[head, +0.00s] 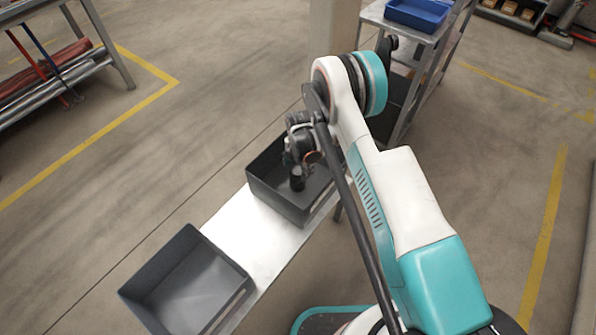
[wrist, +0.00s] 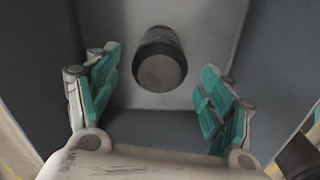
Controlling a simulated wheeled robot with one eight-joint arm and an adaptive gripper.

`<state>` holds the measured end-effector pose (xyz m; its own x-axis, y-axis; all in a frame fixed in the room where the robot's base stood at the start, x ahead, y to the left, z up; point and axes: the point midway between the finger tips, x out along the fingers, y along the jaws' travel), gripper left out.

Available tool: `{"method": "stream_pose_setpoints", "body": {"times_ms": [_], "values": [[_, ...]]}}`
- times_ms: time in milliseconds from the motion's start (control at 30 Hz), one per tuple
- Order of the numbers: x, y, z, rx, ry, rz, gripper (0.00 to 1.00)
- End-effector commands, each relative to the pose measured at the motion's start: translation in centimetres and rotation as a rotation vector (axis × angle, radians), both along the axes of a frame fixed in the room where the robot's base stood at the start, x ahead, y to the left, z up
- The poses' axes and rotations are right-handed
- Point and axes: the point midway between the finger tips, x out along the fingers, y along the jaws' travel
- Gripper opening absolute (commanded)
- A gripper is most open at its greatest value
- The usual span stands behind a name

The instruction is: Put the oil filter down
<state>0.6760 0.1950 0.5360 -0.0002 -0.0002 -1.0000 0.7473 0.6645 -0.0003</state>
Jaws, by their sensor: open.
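The oil filter (wrist: 160,62) is a dark, short cylinder. In the wrist view it is inside a dark grey bin, beyond my gripper (wrist: 160,98), whose teal-padded fingers are spread to either side and apart from it. The head view shows the filter (head: 297,178) as a small black cylinder in the far bin (head: 290,205), under my wrist. My gripper (head: 305,162) is over that bin, its fingers partly hidden by the arm. I cannot tell exactly how the filter touches the bin floor.
A second grey bin (head: 150,312), which looks empty, stands at the near end of the white bench (head: 245,240). Bare bench top lies between the bins. A metal cart (head: 425,40) with a blue tray (head: 418,14) stands behind my arm. A rack with pipes is at upper left.

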Motion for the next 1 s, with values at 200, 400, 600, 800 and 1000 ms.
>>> {"method": "stream_pose_setpoints", "body": {"times_ms": [200, 400, 600, 800, 1000], "values": [[0.0, 0.0, 4.7, 0.000, 0.000, 0.000, 0.74], [0.0, 0.0, 6.8, 0.000, 0.000, 0.000, 0.74], [0.0, 0.0, 7.2, 0.000, 0.000, 0.000, 0.74], [0.5, -0.5, 9.8, 0.005, -0.016, -0.059, 0.74], [1.2, -2.2, 18.2, 0.028, -0.068, -0.269, 0.74]]}}
